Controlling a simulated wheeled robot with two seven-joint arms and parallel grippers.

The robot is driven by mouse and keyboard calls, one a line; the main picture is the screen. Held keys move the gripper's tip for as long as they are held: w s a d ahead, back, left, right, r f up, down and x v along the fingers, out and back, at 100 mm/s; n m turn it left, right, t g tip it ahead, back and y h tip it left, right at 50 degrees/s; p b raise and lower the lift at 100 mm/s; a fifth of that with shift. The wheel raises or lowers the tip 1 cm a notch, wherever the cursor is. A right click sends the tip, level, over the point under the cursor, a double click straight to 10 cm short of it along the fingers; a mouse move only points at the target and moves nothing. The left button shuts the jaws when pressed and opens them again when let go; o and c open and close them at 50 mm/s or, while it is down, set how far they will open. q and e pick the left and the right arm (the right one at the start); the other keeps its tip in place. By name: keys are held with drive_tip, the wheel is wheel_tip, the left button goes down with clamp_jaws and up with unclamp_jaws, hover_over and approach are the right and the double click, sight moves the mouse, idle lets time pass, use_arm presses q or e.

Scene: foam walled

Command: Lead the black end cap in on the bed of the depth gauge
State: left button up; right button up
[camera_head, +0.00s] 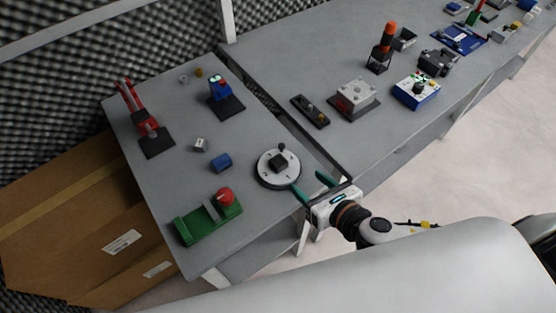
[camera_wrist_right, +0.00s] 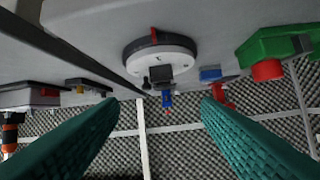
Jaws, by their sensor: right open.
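My right gripper (camera_head: 309,185) is open, its two green fingers apart and empty, beside the near right side of a round white dial-like fixture (camera_head: 266,175) with a dark rim. A black block (camera_head: 278,162) with a small knob sits on that fixture. In the right wrist view the fixture (camera_wrist_right: 140,48) and black block (camera_wrist_right: 160,74) lie beyond the open fingers (camera_wrist_right: 160,115). I cannot tell for certain whether these are the depth gauge and the black end cap. My left gripper is not in view.
Around the fixture stand a blue block (camera_head: 221,162), a green device with a red knob (camera_head: 207,220), a small grey piece (camera_head: 200,145), a blue device (camera_head: 219,88) and a red device (camera_head: 147,128). A second table (camera_head: 310,70) holds more devices. Grey tabletop between is bare.

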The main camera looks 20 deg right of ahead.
sight(283, 165)
drive_tip(key=w, duration=0.1)
drive_tip(key=w+a+f+n, duration=0.1)
drive_tip(key=w, duration=0.1)
drive_tip(key=w+a+f+n+p, duration=0.1)
drive_tip(key=w, duration=0.1)
drive_tip(key=shift+a+f+y, duration=0.1)
drive_tip(key=shift+y, duration=0.2)
drive_tip(key=shift+d+f+p+x, duration=0.1)
drive_tip(key=shift+f+p+x, duration=0.15)
drive_tip(key=shift+x, duration=1.25)
drive_tip(key=shift+d+f+p+x, duration=0.15)
drive_tip(key=shift+p+x, duration=0.1)
drive_tip(key=shift+x, duration=1.25)
drive_tip(key=shift+s, duration=0.1)
